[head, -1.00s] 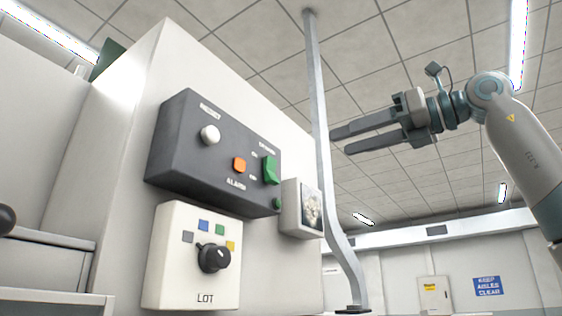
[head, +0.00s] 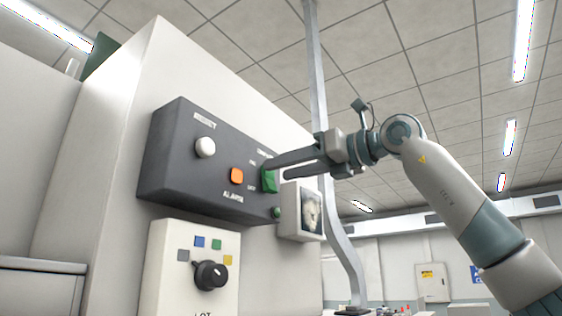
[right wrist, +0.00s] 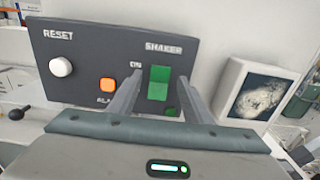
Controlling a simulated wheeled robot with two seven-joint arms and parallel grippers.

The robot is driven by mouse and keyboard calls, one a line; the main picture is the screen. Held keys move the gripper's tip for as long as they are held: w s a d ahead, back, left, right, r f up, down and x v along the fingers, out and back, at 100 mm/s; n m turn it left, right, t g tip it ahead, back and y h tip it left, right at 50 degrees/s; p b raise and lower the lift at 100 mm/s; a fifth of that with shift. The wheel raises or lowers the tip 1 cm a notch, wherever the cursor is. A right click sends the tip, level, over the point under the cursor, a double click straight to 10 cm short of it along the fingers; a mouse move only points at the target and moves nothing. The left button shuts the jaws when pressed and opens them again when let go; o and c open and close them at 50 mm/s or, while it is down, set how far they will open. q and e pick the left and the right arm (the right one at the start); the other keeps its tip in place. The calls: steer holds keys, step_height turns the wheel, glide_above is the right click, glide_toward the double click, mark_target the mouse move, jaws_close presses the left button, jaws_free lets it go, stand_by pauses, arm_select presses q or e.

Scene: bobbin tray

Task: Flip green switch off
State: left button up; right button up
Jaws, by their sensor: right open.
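The green switch (head: 269,180) is a rocker on the right part of the dark control box, under the SHAKER label. It also shows in the right wrist view (right wrist: 159,82), with the ON label at its upper left. Its upper part looks brighter than its lower part. My right gripper (head: 273,171) is open and empty in front of the switch. In the right wrist view its fingers (right wrist: 161,82) stand on either side of the switch. I cannot tell whether they touch the panel. My left gripper is not in view.
The dark box (head: 165,165) also carries a white RESET button (head: 205,147) and an orange ALARM button (head: 237,176). A small picture box (head: 290,212) sits just right of the switch. A LOT panel with a black knob (head: 210,275) is below. A grey post (head: 316,75) stands close to my right arm.

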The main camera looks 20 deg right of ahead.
steer(key=shift+x, duration=0.9)
steer(key=c, duration=1.1)
steer(key=shift+o, duration=0.2)
steer(key=shift+f, duration=0.25)
steer(key=t+y+b, duration=0.1)
steer(key=b, duration=0.3)
steer(key=f+t+y+b, duration=0.1)
steer(key=b, duration=0.3)
steer(key=shift+s+d+t, duration=0.15)
steer(key=shift+s+t, duration=0.05)
steer(key=shift+t, duration=0.1)
steer(key=shift+r+b, duration=0.1)
steer(key=shift+b, duration=0.45)
steer(key=shift+r, duration=0.1)
